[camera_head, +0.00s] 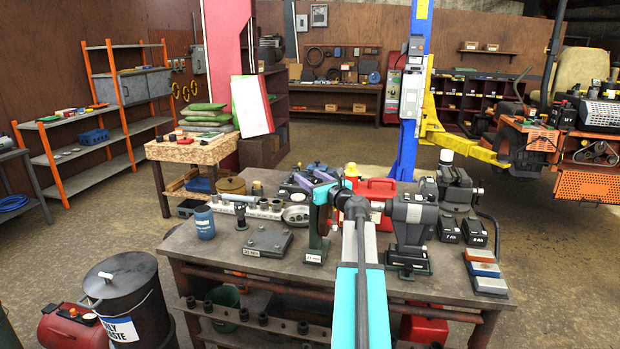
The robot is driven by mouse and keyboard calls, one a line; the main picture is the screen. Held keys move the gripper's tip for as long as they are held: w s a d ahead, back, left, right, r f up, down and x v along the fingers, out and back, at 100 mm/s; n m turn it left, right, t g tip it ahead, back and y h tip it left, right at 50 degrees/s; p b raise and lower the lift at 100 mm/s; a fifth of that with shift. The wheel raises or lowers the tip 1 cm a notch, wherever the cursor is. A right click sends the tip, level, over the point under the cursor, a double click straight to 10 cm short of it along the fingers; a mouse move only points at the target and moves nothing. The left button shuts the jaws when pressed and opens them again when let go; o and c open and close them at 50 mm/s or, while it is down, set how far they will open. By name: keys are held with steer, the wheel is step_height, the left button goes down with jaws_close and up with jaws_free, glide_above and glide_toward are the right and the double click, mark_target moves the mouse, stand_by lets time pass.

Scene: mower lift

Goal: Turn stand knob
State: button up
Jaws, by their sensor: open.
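A small dark green stand (318,242) with a white label at its foot stands near the middle of the workbench (270,295). My arm comes in from the bottom of the picture, and its dark wrist is just right of the stand's top. I cannot make out the stand's knob; my wrist and gripper cover much of that area. Whether a finger touches the stand cannot be told.
A dark grey machine (413,222) stands close to the right of my wrist. A flat metal plate block (268,242) and a blue can (204,222) are to the left. A red case (376,190) is behind. Coloured blocks (482,270) lie at the right edge.

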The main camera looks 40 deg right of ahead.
steer(key=c, duration=1)
steer(key=shift+c, duration=0.2)
